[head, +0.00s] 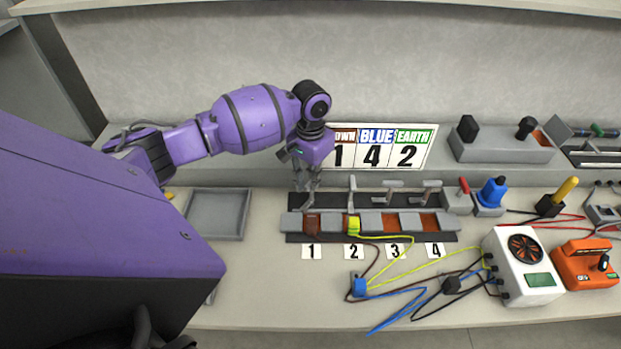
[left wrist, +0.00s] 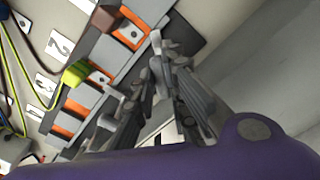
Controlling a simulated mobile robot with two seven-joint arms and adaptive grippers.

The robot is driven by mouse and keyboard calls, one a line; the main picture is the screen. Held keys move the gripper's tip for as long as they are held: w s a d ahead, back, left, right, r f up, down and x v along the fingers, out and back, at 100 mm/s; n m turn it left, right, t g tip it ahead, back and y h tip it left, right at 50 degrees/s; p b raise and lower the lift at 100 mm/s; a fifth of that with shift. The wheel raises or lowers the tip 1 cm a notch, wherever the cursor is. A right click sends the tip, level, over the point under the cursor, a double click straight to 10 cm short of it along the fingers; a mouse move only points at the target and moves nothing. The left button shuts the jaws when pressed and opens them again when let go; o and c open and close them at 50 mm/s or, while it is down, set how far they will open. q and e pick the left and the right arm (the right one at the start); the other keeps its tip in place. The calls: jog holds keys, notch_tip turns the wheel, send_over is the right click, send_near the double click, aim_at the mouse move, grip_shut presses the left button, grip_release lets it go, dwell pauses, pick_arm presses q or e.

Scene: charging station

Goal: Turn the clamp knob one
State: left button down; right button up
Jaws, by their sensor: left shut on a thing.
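My left gripper (head: 306,185) points down behind slot 1 of the grey terminal block (head: 371,223). It is shut on clamp knob one (head: 308,202), which its fingers largely hide. In the left wrist view the gripper fingers (left wrist: 172,75) reach to the block's edge. A brown plug (left wrist: 103,17) sits in slot 1. A yellow plug (head: 353,226) sits in slot 2; it also shows in the left wrist view (left wrist: 75,73). The other clamp knobs, such as knob two (head: 352,186), stand free behind the block. My right gripper is not in view.
A sign (head: 383,147) stands behind the knobs. An empty grey tray (head: 217,214) lies to the left. A white meter (head: 523,266), an orange device (head: 586,264) and blue, brown and yellow cables lie to the right and front.

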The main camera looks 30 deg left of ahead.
pick_arm(q)
jog(key=c, duration=1.8)
grip_release()
jog(key=shift+o, duration=0.2)
jog(key=shift+r, duration=0.15)
notch_tip(320, 180, up, 12)
jog(key=shift+o, duration=0.2)
